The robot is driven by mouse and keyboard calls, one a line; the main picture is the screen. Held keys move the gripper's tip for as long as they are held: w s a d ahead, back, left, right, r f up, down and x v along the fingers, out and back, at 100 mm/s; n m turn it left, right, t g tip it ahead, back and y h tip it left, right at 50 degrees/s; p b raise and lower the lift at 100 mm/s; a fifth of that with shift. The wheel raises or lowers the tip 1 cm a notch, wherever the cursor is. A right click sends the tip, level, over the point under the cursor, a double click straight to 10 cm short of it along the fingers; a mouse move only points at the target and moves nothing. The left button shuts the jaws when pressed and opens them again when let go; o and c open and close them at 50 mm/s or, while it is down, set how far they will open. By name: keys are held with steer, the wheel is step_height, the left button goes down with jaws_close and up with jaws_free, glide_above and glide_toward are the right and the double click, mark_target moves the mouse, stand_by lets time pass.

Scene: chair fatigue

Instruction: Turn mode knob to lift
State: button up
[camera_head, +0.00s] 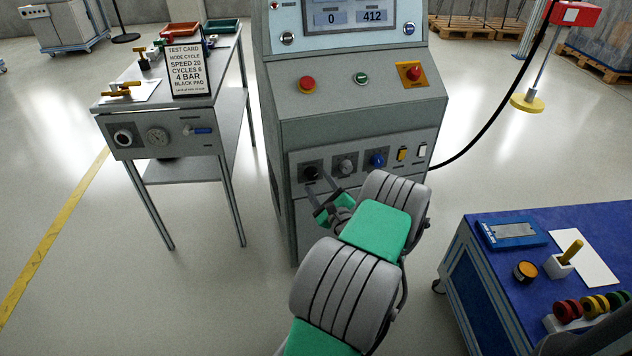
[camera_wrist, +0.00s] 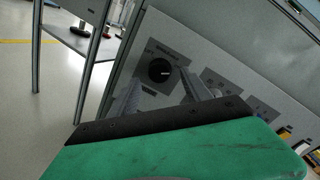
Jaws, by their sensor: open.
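A round black knob (camera_head: 311,173) sits at the left end of the lower panel on the grey machine (camera_head: 350,135). In the wrist view the black knob (camera_wrist: 159,70) shows a small light mark on its right side. My gripper (camera_head: 317,181) is open in front of the black knob, one finger to each side in the wrist view (camera_wrist: 161,82). Contact cannot be told.
Yellow and white switches (camera_head: 402,154) sit right of the knobs. A red button (camera_head: 307,84) is higher on the machine. A side table (camera_head: 160,105) with a test card (camera_head: 187,68) stands left; a blue-topped cart (camera_head: 475,240) stands right. Open floor lies left.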

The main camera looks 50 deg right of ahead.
mark_target(312, 174)
steer(key=shift+x, duration=1.3)
jaws_close()
